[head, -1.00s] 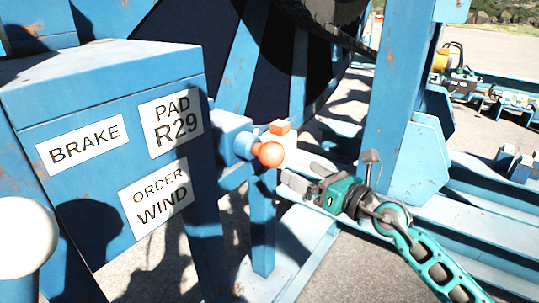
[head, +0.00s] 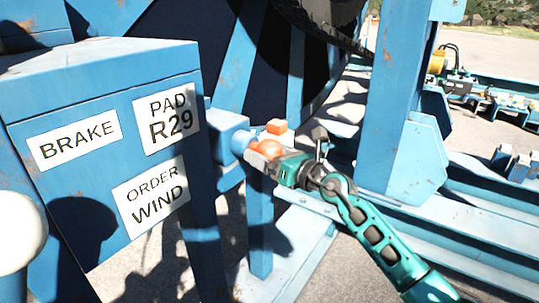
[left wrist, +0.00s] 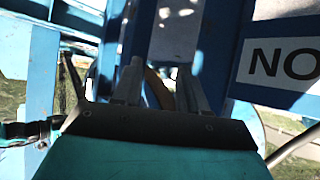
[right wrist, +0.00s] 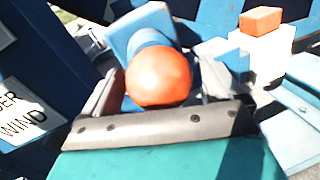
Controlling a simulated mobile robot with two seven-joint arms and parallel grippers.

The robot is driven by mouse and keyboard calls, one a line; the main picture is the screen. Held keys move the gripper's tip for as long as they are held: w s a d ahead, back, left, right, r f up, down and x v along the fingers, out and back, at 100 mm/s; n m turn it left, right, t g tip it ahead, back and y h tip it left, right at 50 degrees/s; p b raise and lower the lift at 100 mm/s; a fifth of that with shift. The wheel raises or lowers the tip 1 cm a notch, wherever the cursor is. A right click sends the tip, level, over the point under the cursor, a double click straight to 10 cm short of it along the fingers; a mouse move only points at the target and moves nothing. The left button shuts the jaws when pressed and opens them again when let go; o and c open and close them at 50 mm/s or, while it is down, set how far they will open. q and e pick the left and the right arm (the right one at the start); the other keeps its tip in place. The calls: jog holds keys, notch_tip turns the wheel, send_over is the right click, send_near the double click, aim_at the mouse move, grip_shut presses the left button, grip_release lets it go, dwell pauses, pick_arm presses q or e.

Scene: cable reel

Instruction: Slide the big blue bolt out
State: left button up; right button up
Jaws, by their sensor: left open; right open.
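The big blue bolt (head: 241,141) sticks out from a blue block beside the labelled box, with an orange ball knob (head: 270,148) on its near end. In the right wrist view, the knob (right wrist: 158,78) sits between the two fingers, and the blue shaft (right wrist: 146,40) runs back behind it. My right gripper (head: 264,158) is open around the knob; whether a finger touches it I cannot tell. My left gripper (left wrist: 160,78) is open and empty in the left wrist view and does not show in the head view.
A small orange block (head: 277,126) is close behind the knob; it also shows on a white post in the right wrist view (right wrist: 262,20). The blue box (head: 95,195) with BRAKE and ORDER WIND labels stands left. A blue upright (head: 391,100) stands right.

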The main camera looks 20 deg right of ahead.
jog(key=c, duration=1.4)
jog(key=w+d+p+v, duration=0.1)
jog(key=v, duration=0.9)
jog(key=shift+s+d+f, duration=0.15)
jog(key=shift+s+d, duration=0.1)
jog(key=shift+d, duration=0.25)
jog(key=o, duration=1.1)
jog(key=shift+s+d, duration=0.1)
jog(key=shift+o, duration=1)
jog(key=shift+s, duration=0.1)
jog(key=shift+o, duration=0.5)
